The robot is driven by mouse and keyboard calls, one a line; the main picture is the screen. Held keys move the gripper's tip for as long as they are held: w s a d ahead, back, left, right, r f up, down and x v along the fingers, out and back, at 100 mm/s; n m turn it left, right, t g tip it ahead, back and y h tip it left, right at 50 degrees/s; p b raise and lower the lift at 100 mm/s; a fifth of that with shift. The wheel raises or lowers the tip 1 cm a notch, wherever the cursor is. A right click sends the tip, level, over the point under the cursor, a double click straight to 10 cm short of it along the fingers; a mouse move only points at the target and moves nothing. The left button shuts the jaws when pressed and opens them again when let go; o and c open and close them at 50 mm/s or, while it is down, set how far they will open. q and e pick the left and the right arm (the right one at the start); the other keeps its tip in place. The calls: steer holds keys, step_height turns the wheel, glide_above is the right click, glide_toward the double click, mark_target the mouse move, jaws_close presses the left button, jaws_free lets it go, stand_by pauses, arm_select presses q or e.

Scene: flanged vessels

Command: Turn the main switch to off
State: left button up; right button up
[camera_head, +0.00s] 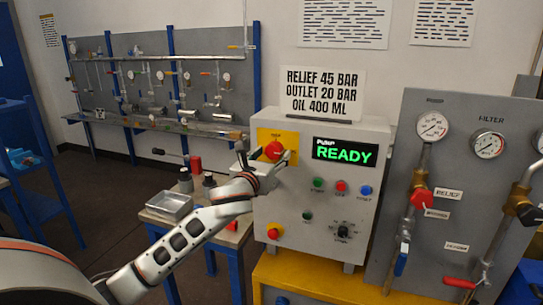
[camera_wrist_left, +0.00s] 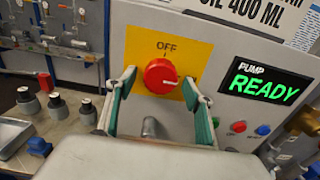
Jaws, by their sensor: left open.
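The main switch (camera_head: 273,150) is a round red knob on a yellow plate at the upper left of the grey control box. It also shows in the left wrist view (camera_wrist_left: 158,75), where the word OFF is printed above it. A pale mark on the knob points to the right, not up at OFF. My left gripper (camera_head: 263,160) is open in front of the switch. In the left wrist view, its green-padded fingers (camera_wrist_left: 160,88) stand to the left and right of the knob, with gaps on both sides. My right gripper is not in view.
The box carries a green READY display (camera_head: 345,152), small coloured buttons and a red-and-yellow button (camera_head: 273,231). A gauge panel (camera_head: 460,190) stands to the right. A small table with a metal tray (camera_head: 169,206) and dark cylinders is to the left.

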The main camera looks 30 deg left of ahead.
arm_select(q)
steer(key=c, duration=1.1)
steer(key=n, duration=0.8)
steer(key=shift+d+n, duration=0.15)
steer(key=shift+n, duration=0.15)
steer(key=n, duration=0.4)
steer(key=shift+n, duration=0.3)
steer(key=n, duration=0.4)
steer(key=shift+r+n, duration=0.15)
steer(key=shift+n, duration=0.15)
